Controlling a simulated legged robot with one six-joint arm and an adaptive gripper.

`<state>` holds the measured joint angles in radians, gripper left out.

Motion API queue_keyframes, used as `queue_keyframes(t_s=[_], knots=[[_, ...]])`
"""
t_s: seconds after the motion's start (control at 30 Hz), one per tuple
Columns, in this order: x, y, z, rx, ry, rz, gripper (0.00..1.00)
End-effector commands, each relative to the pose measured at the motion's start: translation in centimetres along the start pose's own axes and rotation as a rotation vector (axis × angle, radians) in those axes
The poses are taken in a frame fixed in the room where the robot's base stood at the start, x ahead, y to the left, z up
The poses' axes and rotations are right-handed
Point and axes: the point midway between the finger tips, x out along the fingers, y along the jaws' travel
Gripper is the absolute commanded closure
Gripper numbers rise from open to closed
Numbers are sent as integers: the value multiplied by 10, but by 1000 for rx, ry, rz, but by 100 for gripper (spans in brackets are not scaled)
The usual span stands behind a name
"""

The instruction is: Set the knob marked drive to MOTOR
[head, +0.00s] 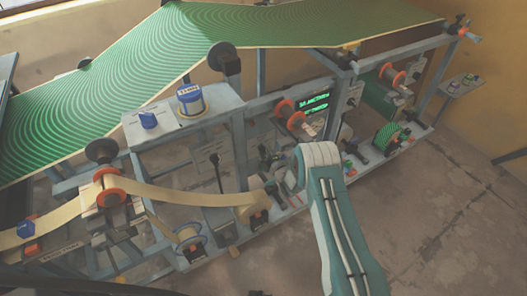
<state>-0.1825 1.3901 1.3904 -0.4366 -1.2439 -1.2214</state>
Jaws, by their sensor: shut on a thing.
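My teal and white arm reaches up from the lower right to the middle of the press frame. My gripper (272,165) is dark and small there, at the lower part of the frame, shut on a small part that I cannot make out. No label reading drive or MOTOR is legible, so I cannot tell which knob is the drive knob or where it points. Blue knobs show on the grey panel (185,118) at the upper left: a small one (149,120) and a larger one (189,94) with a white label.
A green patterned web (215,35) runs across the top. A tan strip (185,198) passes over an orange-rimmed roller (110,186) to a spool (252,207). Bare floor (440,220) is free at the right.

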Motion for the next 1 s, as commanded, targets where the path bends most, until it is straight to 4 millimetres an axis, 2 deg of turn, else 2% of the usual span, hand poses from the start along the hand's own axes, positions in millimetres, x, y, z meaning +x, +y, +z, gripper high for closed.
queue_keyframes(t_s=[0.6,1.0], knots=[[-4,-4,4,576,-13,-10,83],[-5,-5,4,810,-15,-11,83]])
